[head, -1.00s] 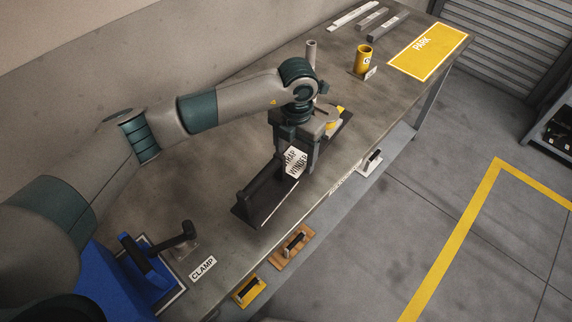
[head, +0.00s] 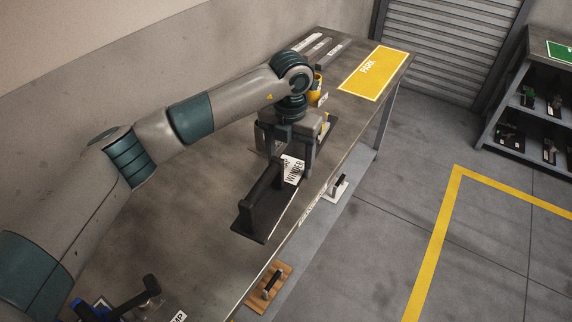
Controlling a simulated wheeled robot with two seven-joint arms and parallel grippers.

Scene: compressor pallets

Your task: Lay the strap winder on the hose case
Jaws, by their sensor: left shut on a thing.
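My left gripper (head: 288,158) points down over the bench and is shut on the strap winder (head: 262,212). The winder is a long dark piece with an upright black handle and a white tag (head: 293,170) on which "WINDER" can be read. The gripper hides part of its far half. I cannot tell whether its underside touches the bench. I cannot make out a hose case in this view. My right gripper is not in view.
The grey bench (head: 190,215) has free room on its near left. At its far end lie a yellow PARK mat (head: 374,72) and a yellow cup (head: 317,88), partly hidden. A shelf (head: 548,110) stands right.

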